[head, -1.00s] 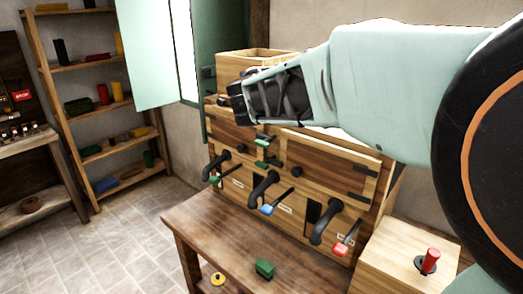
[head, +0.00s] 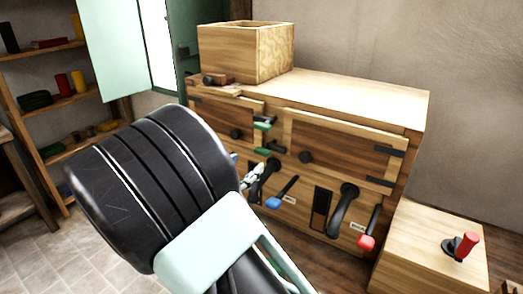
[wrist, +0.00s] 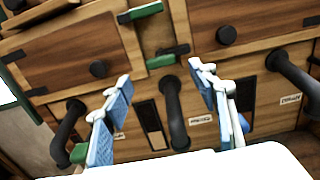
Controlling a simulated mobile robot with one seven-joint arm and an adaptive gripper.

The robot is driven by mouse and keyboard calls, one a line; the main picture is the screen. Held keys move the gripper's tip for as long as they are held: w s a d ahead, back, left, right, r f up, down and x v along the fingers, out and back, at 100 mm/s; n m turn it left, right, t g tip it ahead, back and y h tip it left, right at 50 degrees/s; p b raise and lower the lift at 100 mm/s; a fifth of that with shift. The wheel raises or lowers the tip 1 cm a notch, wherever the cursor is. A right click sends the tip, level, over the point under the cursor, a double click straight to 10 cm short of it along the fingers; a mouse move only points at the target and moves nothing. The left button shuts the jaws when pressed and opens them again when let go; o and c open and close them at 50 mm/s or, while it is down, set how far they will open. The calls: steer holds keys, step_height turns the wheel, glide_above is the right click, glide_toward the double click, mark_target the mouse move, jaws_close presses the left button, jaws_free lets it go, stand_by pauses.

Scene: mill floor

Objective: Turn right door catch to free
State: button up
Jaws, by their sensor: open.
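The wooden cabinet (head: 345,105) has a left door (head: 235,112) and a right door (head: 335,143), each with a black knob. Between them are two small black and green catches, an upper catch (head: 264,126) and a lower catch (head: 263,151). In the wrist view, the upper catch (wrist: 147,11) has its black end toward the left door and the lower catch (wrist: 161,61) has its black end toward the right door. I cannot tell for sure which is the right door catch. My gripper (wrist: 159,73) is open and empty, its fingers appearing either side below the lower catch. My arm hides part of the cabinet.
Below the doors are black curved spouts (head: 343,208) and levers with a blue grip (head: 273,203) and a red grip (head: 366,242). An open wooden box (head: 245,55) stands on top. A red-handled lever (head: 467,245) is on a block at right. Shelves stand at left.

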mark_target(260, 153)
steer(key=x, duration=0.9)
steer(key=shift+w+d+r+p, duration=0.1)
steer(key=shift+d+p, duration=0.05)
steer(key=shift+p, duration=0.25)
steer(key=shift+c, duration=0.5)
steer(key=c, duration=1.1)
